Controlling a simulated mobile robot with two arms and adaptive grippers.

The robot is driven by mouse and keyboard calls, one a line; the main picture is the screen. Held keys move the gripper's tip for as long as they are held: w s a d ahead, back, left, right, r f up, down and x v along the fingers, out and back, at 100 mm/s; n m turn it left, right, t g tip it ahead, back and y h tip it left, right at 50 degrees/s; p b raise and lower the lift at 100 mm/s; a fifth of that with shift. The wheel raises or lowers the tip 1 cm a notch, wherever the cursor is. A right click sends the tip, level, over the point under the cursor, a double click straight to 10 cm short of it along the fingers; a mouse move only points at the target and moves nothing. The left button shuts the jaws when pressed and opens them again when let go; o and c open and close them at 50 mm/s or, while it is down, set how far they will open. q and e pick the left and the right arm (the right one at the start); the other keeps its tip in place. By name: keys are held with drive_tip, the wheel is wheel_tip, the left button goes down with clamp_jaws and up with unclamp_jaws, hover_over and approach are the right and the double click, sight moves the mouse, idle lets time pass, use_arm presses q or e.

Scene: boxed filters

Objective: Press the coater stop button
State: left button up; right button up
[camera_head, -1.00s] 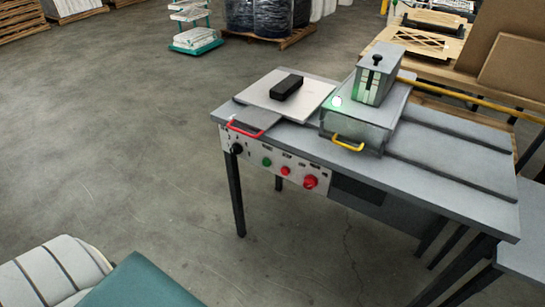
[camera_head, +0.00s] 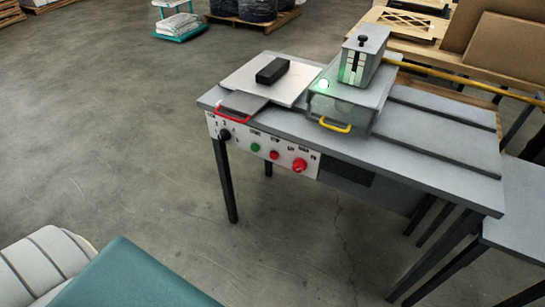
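The coater (camera_head: 345,97) is a grey box unit with a yellow handle and a lit green-white lamp, standing on a grey metal table (camera_head: 420,150). A white control panel (camera_head: 226,122) is on the table's front edge. On it are a black knob (camera_head: 225,135), a green button (camera_head: 255,147) under a label that seems to read START, a small red button (camera_head: 275,155) under a label that seems to read STOP, and a larger red knob (camera_head: 299,164) at the right. Neither of my grippers shows in the head view.
A white plate (camera_head: 245,75) with a black block (camera_head: 272,70) lies on the table, beside a red handle (camera_head: 233,117). A teal surface (camera_head: 130,280) and white padded items (camera_head: 45,265) fill the lower left. Open concrete floor lies left of the table.

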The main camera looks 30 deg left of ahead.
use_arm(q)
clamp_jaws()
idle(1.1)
